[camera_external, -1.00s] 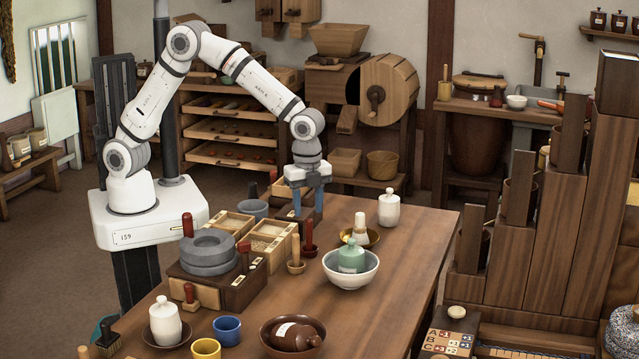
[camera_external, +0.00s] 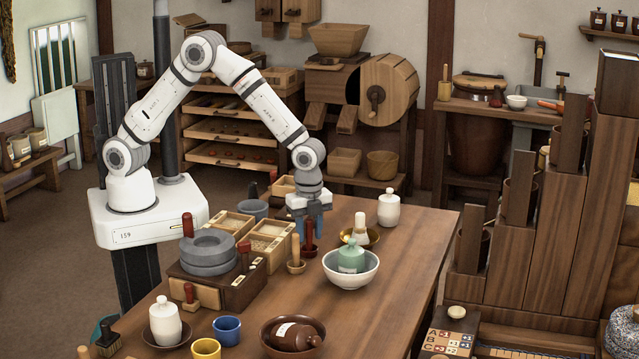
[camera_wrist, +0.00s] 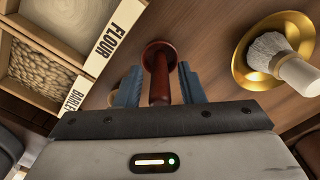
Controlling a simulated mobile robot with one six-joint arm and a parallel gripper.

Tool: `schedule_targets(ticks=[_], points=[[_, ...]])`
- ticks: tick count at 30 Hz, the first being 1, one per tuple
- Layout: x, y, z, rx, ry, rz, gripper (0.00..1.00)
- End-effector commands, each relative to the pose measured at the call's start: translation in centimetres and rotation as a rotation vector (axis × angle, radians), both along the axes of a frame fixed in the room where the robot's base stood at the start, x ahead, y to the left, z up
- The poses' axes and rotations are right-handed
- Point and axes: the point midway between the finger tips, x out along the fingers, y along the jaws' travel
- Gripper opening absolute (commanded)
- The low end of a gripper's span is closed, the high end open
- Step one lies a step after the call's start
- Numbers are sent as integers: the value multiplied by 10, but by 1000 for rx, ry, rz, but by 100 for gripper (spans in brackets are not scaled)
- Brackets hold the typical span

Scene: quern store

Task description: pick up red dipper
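The red dipper (camera_external: 308,250) stands upright on the table, with a dark red handle and a round foot or cup at its lower end. In the wrist view the dipper (camera_wrist: 158,62) lies between the two blue-grey fingers of my gripper (camera_wrist: 160,88). The fingers are apart, with a narrow gap on each side of the handle. In the external view my gripper (camera_external: 309,226) points down over the dipper and its fingers hide part of the handle.
A wooden dipper (camera_external: 295,263) stands close on the left. A gold dish (camera_external: 371,236) with a brush is close on the right, also in the wrist view (camera_wrist: 243,70). Labelled grain boxes (camera_external: 268,250) lie left. A white bowl (camera_external: 345,279) stands in front.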

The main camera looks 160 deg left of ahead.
Motion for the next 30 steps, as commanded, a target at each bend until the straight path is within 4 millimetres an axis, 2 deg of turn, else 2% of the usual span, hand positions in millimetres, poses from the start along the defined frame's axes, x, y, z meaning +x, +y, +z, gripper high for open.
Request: schedule_targets(ticks=[2,12,23,26,30], points=[[0,0,0,0,0,0,29],[0,0,0,0,0,0,1],[0,0,5,2,-2,0,0],[1,1,18,3,-2,0,0],[1,1,47,5,-4,0,0]])
